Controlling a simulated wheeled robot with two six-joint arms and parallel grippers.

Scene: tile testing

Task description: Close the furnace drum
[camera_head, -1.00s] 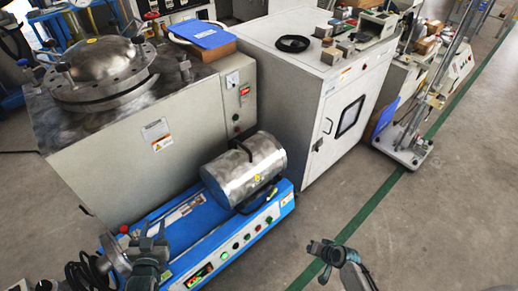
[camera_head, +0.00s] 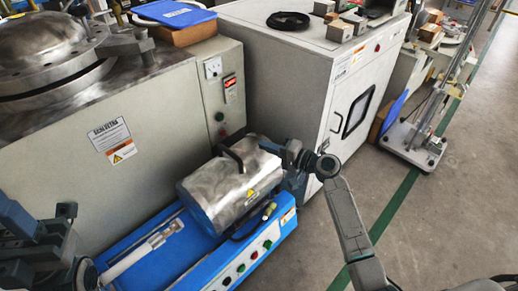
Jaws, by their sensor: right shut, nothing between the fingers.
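The furnace drum (camera_head: 222,197) is a silver metal cylinder lying on a blue base (camera_head: 180,259), near the middle of the head view. It has a dark handle on top and another dark bar low on its front side. I cannot tell clearly how its halves meet. My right gripper (camera_head: 290,156) is shut and empty, close beside the drum's right end; I cannot tell whether it touches. It hides part of that end. My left gripper (camera_head: 55,228) is at the lower left, apart from the drum, and its fingers are unclear.
A large grey cabinet (camera_head: 160,115) with a round metal lid stands behind the base. A white cabinet (camera_head: 290,85) with a small window stands behind the drum to the right. A wheeled stand (camera_head: 415,150) is farther right. The floor at the lower right is clear.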

